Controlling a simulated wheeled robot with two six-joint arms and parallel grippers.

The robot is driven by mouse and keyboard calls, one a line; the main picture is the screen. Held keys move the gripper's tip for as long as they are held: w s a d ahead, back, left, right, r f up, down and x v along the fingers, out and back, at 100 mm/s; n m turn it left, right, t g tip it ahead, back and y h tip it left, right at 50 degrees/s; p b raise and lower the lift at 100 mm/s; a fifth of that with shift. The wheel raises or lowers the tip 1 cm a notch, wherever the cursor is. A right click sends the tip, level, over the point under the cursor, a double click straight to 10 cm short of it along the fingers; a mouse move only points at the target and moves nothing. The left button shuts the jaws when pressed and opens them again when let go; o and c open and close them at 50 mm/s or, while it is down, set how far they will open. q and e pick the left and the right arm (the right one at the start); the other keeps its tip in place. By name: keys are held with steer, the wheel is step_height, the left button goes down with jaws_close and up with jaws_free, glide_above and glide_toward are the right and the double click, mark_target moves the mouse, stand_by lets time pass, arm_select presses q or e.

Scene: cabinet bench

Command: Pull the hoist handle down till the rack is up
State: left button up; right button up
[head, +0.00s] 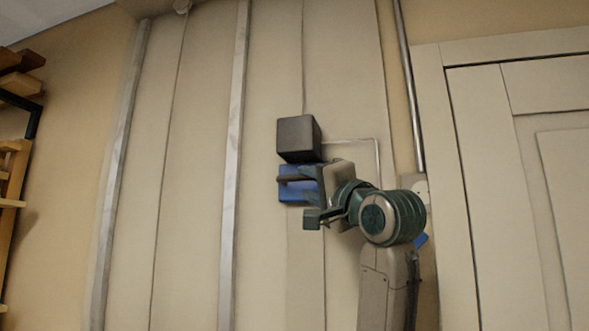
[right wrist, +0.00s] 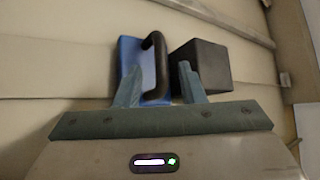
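The hoist handle is a dark bar (head: 290,181) on a blue block (head: 296,191) at the wall panel, just below a dark grey box (head: 297,139). My right gripper (head: 306,197) is at the blue block from the right. In the right wrist view, the black handle (right wrist: 161,65) stands out from the blue block (right wrist: 129,57) between my two open fingers (right wrist: 160,85), with gaps beside it. The dark box (right wrist: 204,66) is close to the right finger there. The rack is not clearly in view. My left gripper is not in view.
Two upright metal rails (head: 234,130) run along the panelled wall left of the handle. A thin pipe (head: 409,90) and a white door or cabinet front (head: 500,180) are on the right. Wooden shelving (head: 14,170) stands at the far left.

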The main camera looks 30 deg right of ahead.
mark_target(298, 177)
steer(key=p+x, duration=0.2)
steer(key=x, duration=0.2)
steer(key=shift+w+r, duration=0.2)
steer(key=shift+r, duration=0.1)
steer(key=shift+w+p, duration=0.3)
steer(key=shift+w, duration=0.35)
jaws_close()
